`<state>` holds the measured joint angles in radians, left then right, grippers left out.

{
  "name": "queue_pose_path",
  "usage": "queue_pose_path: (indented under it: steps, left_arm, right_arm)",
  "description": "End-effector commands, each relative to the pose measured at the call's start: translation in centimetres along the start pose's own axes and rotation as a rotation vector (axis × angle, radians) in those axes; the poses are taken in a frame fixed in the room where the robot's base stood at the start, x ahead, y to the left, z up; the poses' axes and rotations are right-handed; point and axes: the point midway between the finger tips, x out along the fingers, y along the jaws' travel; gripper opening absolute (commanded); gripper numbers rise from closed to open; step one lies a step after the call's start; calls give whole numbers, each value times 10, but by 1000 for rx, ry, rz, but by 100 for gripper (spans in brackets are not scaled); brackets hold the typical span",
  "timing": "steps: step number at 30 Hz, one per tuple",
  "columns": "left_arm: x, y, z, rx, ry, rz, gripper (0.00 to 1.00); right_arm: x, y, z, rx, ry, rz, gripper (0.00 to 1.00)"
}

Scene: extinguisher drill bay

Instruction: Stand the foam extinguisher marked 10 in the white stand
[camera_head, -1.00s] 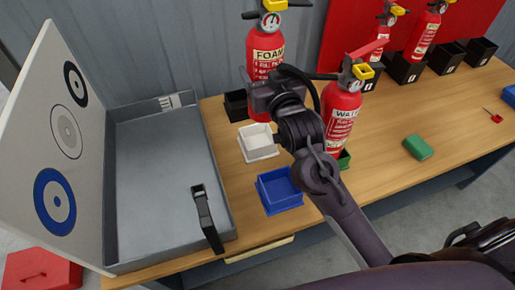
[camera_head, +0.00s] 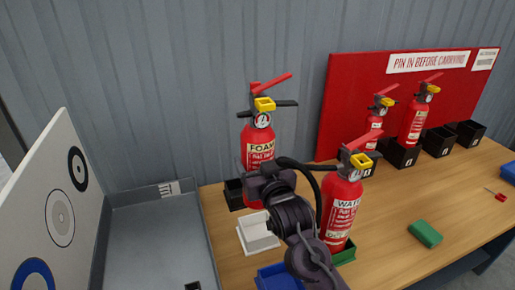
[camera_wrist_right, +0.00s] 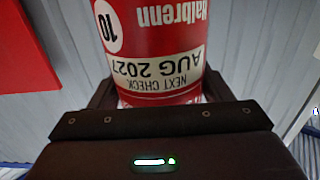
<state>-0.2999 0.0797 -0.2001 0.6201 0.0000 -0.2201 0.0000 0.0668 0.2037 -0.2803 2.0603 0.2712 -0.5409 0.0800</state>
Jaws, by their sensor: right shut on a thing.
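The red foam extinguisher (camera_head: 257,140), with a yellow collar and red lever, is upright at the back of the bench. My right gripper (camera_head: 262,182) is shut on its body. In the right wrist view the extinguisher (camera_wrist_right: 155,40) shows a round 10 mark and a check label, upside down. Its base is just behind the white stand (camera_head: 258,236), a square open holder that looks empty. The base overlaps the black stand (camera_head: 233,194) in the picture; I cannot tell whether it is clear of it. My left gripper is not in view.
A water extinguisher (camera_head: 341,210) stands in a green stand (camera_head: 345,254) close right of my arm. A blue stand (camera_head: 278,277) is in front. A grey tray (camera_head: 155,220) lies left. Two extinguishers (camera_head: 416,122) and black stands (camera_head: 438,141) line the red board (camera_head: 345,105).

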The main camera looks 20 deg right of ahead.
Motion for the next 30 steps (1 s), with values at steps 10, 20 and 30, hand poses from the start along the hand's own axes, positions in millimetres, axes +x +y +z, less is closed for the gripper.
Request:
queue_pose_path:
  steps: [10, 20, 30]
  left_arm:
    - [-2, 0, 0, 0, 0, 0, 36]
    - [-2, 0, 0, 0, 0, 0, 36]
    - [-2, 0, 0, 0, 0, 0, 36]
  right_arm:
    - [1, 0, 59, 1, 17, 0, 26]
    - [1, 0, 82, 3, 22, 1, 26]
    - [2, 0, 118, 2, 21, 0, 26]
